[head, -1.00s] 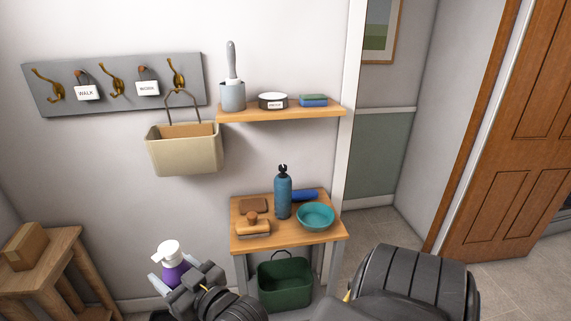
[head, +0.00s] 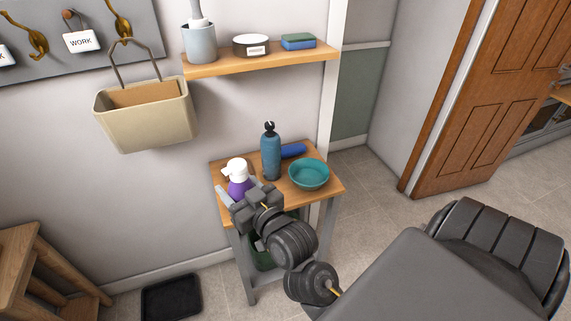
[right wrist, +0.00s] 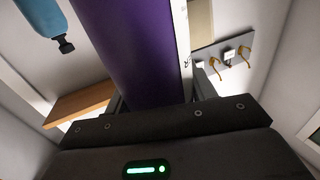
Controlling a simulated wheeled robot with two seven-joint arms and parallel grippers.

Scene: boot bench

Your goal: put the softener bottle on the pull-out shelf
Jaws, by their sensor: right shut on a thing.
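The softener bottle (head: 239,187), purple with a white pump top, is held upright in my right gripper (head: 243,193). It appears over the left part of the pull-out shelf (head: 328,189), a wooden board on grey legs; I cannot tell whether its base touches the board. The gripper hides the bottle's lower part. In the right wrist view the purple body (right wrist: 128,50) fills the space between the fingers. On the shelf stand a blue bottle with a black top (head: 270,157) and a teal bowl (head: 309,174). My left gripper is not in view.
A blue roll (head: 293,150) lies behind the bowl. A brush and a brown block are mostly hidden by the bottle and gripper. A wall shelf (head: 262,61) hangs above, with a beige basket (head: 148,118) to its left. A black tray (head: 171,299) lies on the floor.

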